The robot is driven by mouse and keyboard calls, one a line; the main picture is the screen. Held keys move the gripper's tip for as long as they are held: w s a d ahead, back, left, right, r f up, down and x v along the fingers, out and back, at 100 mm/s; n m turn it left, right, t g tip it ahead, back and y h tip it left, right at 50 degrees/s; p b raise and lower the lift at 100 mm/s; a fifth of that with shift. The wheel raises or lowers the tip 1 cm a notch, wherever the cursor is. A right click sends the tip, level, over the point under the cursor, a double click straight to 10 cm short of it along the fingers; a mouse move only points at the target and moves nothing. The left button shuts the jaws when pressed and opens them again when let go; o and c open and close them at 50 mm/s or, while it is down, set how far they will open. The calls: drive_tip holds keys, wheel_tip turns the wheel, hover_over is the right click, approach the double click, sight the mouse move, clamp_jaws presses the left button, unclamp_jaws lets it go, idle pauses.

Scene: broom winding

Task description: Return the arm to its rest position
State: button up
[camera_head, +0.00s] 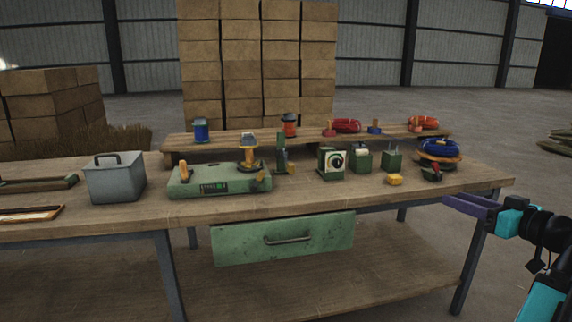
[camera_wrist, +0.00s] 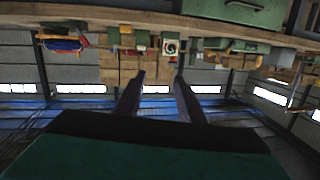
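My gripper (camera_head: 463,204) is off the right front corner of the workbench (camera_head: 380,200), apart from it, with its purple fingers pointing left. In the wrist view my gripper (camera_wrist: 159,82) shows two dark fingers with a clear gap between them and nothing held. My black and teal arm enters at the lower right of the head view. The wrist view is upside down, with the bench along its top edge.
The bench holds a grey lidded box (camera_head: 115,178), a green machine (camera_head: 218,180), a dial box (camera_head: 331,163), a yellow block (camera_head: 395,180) and a blue coil (camera_head: 439,148). A green drawer (camera_head: 285,239) hangs below.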

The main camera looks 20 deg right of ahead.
drive_tip(key=w+a+f+n+g+y+p, duration=0.2)
drive_tip(key=w+a+f+g+y+p, duration=0.35)
drive_tip(key=w+a+f, duration=0.95)
drive_tip(key=w+a+f+g+y+p, duration=0.1)
drive_tip(key=a+f+g+p, duration=0.2)
drive_tip(key=a+f+p, duration=0.55)
drive_tip(key=w+a+f+g+y+p, duration=0.15)
drive_tip(key=a+f, duration=0.45)
drive_tip(key=a, duration=0.8)
drive_tip(key=s+a+f+n+g+h+p, duration=0.15)
drive_tip(key=s+a+f+g+p, duration=0.6)
drive_tip(key=s+a+f, duration=0.8)
drive_tip(key=s+d+f+g+h, duration=0.2)
drive_tip(key=s+f+g+h, duration=0.35)
drive_tip(key=s, duration=0.75)
drive_tip(key=s+d+f+m+t+h, duration=0.1)
drive_tip(key=s+d+f+m+h, duration=0.1)
drive_tip(key=d, duration=0.5)
drive_tip(key=shift+s+d+f+m, duration=0.3)
drive_tip(key=shift+d+f+m, duration=0.05)
drive_tip(key=shift+f+m, duration=0.45)
drive_tip(key=shift+c, duration=0.6)
